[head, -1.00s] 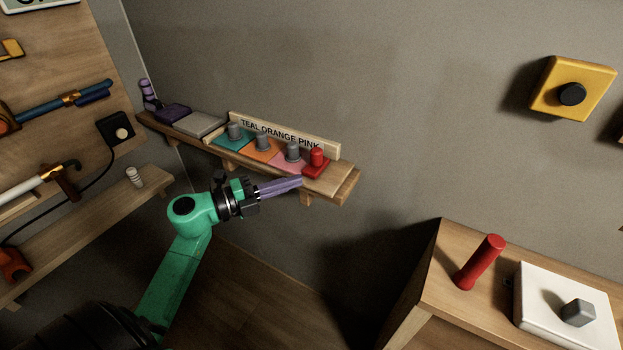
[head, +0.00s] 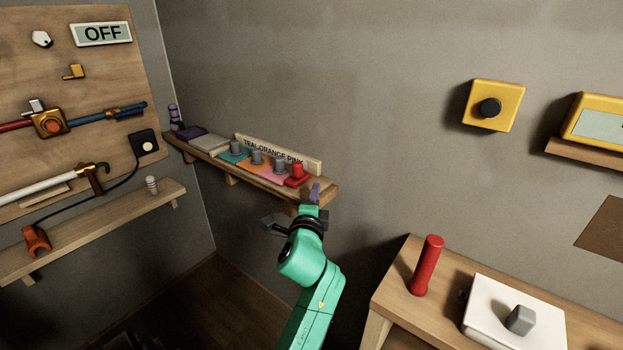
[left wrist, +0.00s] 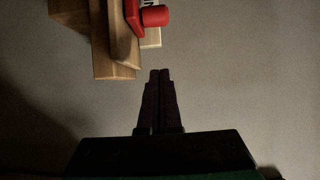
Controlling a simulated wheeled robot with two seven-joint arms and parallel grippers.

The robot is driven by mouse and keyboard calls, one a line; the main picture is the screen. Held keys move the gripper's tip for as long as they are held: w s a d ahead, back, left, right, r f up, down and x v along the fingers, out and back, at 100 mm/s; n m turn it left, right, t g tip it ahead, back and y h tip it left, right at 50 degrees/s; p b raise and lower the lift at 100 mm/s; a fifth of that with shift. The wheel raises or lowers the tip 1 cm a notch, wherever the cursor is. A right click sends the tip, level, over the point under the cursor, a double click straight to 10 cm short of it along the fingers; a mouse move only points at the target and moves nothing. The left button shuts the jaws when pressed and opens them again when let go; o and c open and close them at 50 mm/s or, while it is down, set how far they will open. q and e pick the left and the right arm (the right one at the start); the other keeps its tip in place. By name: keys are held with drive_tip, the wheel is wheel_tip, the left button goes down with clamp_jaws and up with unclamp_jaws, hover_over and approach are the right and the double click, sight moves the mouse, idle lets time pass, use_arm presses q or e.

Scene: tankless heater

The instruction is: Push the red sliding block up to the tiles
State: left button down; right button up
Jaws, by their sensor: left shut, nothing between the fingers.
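The red sliding block (head: 297,178) with its upright red knob sits on the narrow wall shelf (head: 325,190), at the right end of the tile row. My left gripper (head: 314,190) is shut and empty by the shelf's right end. In the left wrist view its fingertips (left wrist: 160,74) are apart from the red block (left wrist: 134,16). My right gripper is not in view.
A sign board (head: 305,163) reading TEAL ORANGE PINK stands behind the tiles. A wooden table (head: 390,290) with a red cylinder (head: 428,265) and a white box (head: 500,325) stands at right.

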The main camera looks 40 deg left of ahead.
sight(298, 172)
use_arm(q)
drive_tip(key=x, duration=0.5)
drive_tip(key=shift+w+r, duration=0.2)
drive_tip(key=shift+w, duration=0.25)
drive_tip(key=a+p, duration=0.1)
drive_tip(key=a, duration=0.3)
drive_tip(key=shift+s+a+f, duration=0.1)
drive_tip(key=shift+s+a, duration=0.05)
drive_tip(key=shift+a, duration=0.1)
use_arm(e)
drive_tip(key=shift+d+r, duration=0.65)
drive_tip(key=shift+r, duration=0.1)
use_arm(q)
drive_tip(key=shift+s+a+p, duration=0.1)
drive_tip(key=shift+a+p, duration=0.5)
drive_tip(key=shift+a, duration=0.05)
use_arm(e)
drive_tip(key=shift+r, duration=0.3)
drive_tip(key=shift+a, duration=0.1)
